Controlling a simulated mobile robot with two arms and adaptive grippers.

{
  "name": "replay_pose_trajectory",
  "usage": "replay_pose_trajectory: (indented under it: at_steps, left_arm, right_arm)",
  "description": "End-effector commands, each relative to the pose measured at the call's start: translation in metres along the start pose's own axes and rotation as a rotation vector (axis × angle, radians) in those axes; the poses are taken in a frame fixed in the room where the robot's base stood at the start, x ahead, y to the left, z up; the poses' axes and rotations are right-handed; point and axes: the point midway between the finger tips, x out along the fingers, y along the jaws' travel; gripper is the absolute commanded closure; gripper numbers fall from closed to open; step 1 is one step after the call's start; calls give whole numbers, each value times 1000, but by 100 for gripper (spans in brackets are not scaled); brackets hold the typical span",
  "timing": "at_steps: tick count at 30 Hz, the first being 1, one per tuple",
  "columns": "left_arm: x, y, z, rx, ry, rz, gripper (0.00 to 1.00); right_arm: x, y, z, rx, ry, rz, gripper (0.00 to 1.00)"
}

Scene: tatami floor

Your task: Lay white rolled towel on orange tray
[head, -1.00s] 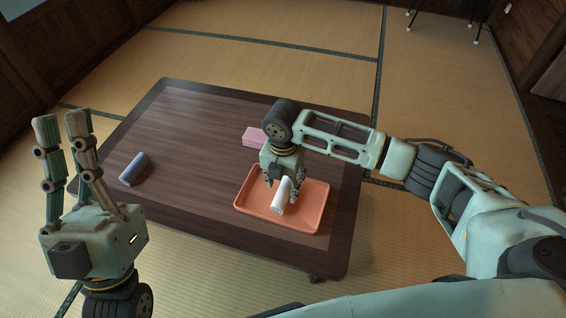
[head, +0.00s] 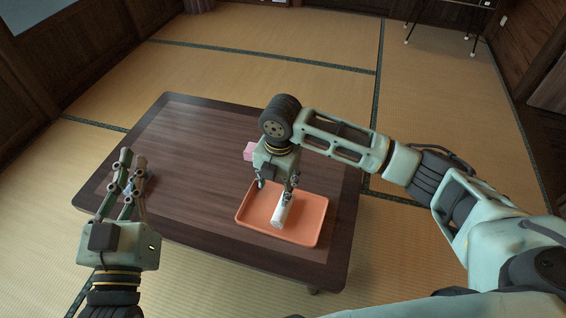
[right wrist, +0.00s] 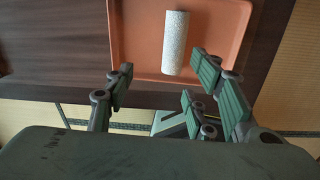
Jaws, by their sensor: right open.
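The white rolled towel (head: 282,211) lies on the orange tray (head: 318,222), resting on its floor. In the right wrist view the towel (right wrist: 175,43) lies lengthwise on the tray (right wrist: 125,30), beyond the fingers, with clear space around it. My right gripper (head: 276,188) is just above the tray, at the towel's far end. Its fingers (right wrist: 163,85) are spread, and nothing is between them in the wrist view. My left gripper (head: 132,163) is at the table's left side, fingers apart, with no towel visibly gripped.
The dark wooden table (head: 200,140) carries the tray near its right front corner. A blue-grey roll (head: 140,184) is partly hidden behind my left fingers. Pink folded cloth (head: 249,152) is partly hidden behind my right gripper. The table's middle is clear.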

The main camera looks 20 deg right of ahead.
Motion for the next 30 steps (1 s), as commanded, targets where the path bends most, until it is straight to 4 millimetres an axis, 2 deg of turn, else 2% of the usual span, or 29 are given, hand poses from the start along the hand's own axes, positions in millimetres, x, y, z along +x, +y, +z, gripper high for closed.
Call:
replay_pose_trajectory:
  at_steps: [3, 6, 8, 10, 12, 14, 17, 22, 24, 27, 30]
  left_arm:
    - [0, 0, 0, 0, -1, 0, 100]
    - [0, 0, 0, 0, 0, 0, 100]
    - [0, 0, 0, 0, 0, 0, 100]
    - [0, 0, 0, 0, 0, 0, 100]
    - [0, 0, 0, 0, 0, 0, 100]
    - [0, 0, 0, 0, 1, -1, 100]
    - [0, 0, 0, 1, 1, -1, 100]
    - [0, 0, 0, 0, 1, -1, 100]
    - [0, 0, 0, 0, 1, -1, 100]
    - [0, 0, 0, 0, 1, 0, 100]
    - [0, 0, 0, 0, 1, 0, 100]
  right_arm:
    - [15, 36, -45, 115, 51, 183, 50]
    - [10, 74, -85, 295, 131, 408, 50]
    - [-2, 94, -103, 422, 194, 546, 50]
    - [-23, 111, -117, 579, 277, 702, 50]
    - [-50, 120, -123, 739, 367, 853, 50]
    - [-74, 121, -121, 879, 446, 978, 50]
    - [-118, 107, -107, 1101, 575, 1185, 50]
    - [-185, 50, -72, 1385, 748, 1510, 50]
    - [-205, 24, -62, 1450, 794, 1615, 50]
    - [-227, -5, -54, 1498, 839, 1724, 50]
    - [-239, -20, -51, 1515, 863, 1782, 50]
